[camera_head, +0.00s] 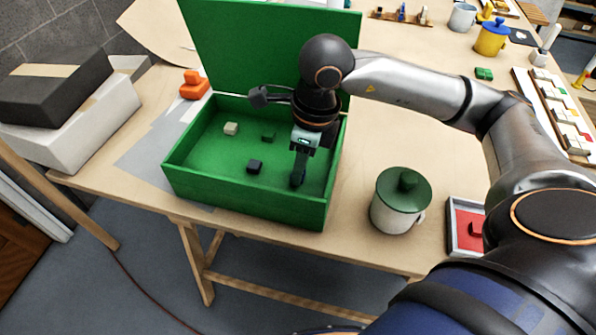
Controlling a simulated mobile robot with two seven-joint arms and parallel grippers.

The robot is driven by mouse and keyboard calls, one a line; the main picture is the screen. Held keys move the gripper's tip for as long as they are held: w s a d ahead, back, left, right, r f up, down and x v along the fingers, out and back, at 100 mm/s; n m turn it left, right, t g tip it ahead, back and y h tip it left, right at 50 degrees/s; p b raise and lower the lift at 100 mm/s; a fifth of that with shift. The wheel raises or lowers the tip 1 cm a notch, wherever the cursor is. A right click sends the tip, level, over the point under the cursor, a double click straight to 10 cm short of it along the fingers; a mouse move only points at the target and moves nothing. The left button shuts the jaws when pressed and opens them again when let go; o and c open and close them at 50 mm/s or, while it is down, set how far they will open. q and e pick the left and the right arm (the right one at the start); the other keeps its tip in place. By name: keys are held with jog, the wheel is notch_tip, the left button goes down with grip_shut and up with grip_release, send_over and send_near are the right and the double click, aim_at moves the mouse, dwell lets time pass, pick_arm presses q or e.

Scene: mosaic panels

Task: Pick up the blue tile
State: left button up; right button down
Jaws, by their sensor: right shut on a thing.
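My right gripper (298,180) reaches down into the open green box (245,205), at its right side near the floor. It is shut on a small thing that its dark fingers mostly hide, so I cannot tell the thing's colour. A very dark tile, black or navy (254,166), lies on the box floor to the left of the gripper, apart from it. A pale beige tile (231,128) and a dark green tile (268,136) lie farther back in the box. No clearly blue tile shows. My left gripper is not in view.
The green box lid (230,45) stands raised behind. A white mug with a green lid (402,200) and a grey tray with a red inside (465,215) are at right. Orange blocks (194,85) stand left of the box. Bare table lies between box and mug.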

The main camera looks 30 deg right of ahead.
jog(key=shift+r, duration=0.1)
jog(key=shift+r, duration=0.5)
notch_tip(320, 180, up, 3)
jog(key=shift+s+f, duration=0.15)
jog(key=shift+f, duration=0.05)
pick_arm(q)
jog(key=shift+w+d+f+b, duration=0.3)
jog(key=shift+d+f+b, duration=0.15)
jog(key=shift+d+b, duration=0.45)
pick_arm(e)
jog(key=s+r, duration=0.9)
jog(key=s, duration=0.4)
jog(key=shift+s, duration=0.4)
